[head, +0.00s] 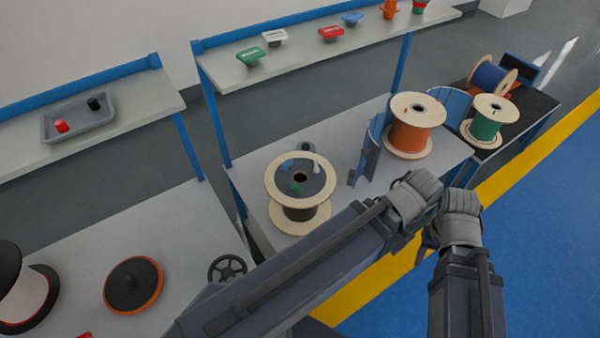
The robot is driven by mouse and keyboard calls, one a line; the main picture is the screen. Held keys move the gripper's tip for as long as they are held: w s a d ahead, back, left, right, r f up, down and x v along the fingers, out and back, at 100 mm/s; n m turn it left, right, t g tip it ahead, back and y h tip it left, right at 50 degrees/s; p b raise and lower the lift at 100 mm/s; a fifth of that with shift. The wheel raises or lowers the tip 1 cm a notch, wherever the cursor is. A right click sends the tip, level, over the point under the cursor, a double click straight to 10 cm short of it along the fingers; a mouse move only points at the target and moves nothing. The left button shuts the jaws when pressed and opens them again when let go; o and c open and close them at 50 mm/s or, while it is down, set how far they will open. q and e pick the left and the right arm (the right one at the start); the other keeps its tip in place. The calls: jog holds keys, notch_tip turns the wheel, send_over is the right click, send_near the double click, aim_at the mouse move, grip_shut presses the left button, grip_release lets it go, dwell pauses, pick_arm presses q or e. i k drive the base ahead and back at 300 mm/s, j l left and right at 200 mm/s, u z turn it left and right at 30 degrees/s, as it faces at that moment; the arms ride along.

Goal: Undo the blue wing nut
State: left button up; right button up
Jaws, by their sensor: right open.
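A small blue piece (288,165), which may be the blue wing nut, lies on the dark top face of a spool (322,217) with cream flanges. White (317,163) and green (297,188) pieces sit on the same face. A blue winged piece (351,18) also stands on the back shelf. My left gripper (415,197) is right of the spool, away from it; its fingers are hidden, so I cannot tell its opening. My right gripper (452,222) is beside it, open, with no object visible in it. The two overlap in view.
Orange (412,135) and green (486,129) cable spools stand to the right, with curved blue panels (371,147) near them. A grey tray (78,117) sits on the left shelf. A black-and-orange disc (133,284) lies at lower left. The blue floor at right is clear.

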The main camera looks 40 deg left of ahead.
aim_at(285, 167)
jog(key=u, duration=1.35)
